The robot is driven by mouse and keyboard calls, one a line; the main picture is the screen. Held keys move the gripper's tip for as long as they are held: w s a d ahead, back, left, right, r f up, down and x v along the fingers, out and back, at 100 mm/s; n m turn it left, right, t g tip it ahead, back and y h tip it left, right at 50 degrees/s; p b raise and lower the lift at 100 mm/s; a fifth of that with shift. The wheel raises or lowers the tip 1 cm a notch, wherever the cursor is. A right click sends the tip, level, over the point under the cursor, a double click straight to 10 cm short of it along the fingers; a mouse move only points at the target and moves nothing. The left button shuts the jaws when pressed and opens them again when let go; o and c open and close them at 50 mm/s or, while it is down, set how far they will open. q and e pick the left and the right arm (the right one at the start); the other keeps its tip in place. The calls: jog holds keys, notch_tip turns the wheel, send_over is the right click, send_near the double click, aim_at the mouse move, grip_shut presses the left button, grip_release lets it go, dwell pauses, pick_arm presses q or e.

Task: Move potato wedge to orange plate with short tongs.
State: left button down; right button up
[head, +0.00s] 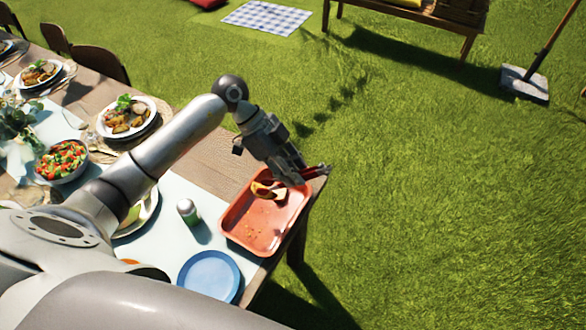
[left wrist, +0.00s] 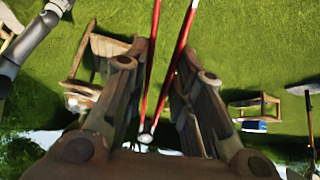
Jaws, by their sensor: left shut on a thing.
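My left gripper (head: 290,177) is shut on the short red tongs (head: 318,171) above the far right end of a red-orange tray (head: 262,242). The red tongs arms (left wrist: 165,70) also show between the fingers in the left wrist view. Brown-yellow pieces that look like potato wedges (head: 265,189) lie in the far part of the tray, close below the gripper. I cannot tell whether the tongs touch them. A small orange patch (head: 130,262) shows by my arm; it may be the orange plate, mostly hidden. My right gripper is not in view.
A blue plate (head: 209,279) lies near the tray, with a shaker (head: 187,211) behind it. A salad bowl (head: 62,161) and filled plates (head: 127,118) stand further left. The table edge is right beside the tray, with grass beyond.

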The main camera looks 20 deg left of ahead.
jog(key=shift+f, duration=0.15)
pick_arm(q)
jog(key=s+d+r+n+t+y+b, duration=0.1)
jog(key=s+r+n+t+b, duration=0.2)
jog(key=r+n, duration=0.4)
jog(key=shift+s+t, duration=0.6)
jog(key=shift+s, duration=0.5)
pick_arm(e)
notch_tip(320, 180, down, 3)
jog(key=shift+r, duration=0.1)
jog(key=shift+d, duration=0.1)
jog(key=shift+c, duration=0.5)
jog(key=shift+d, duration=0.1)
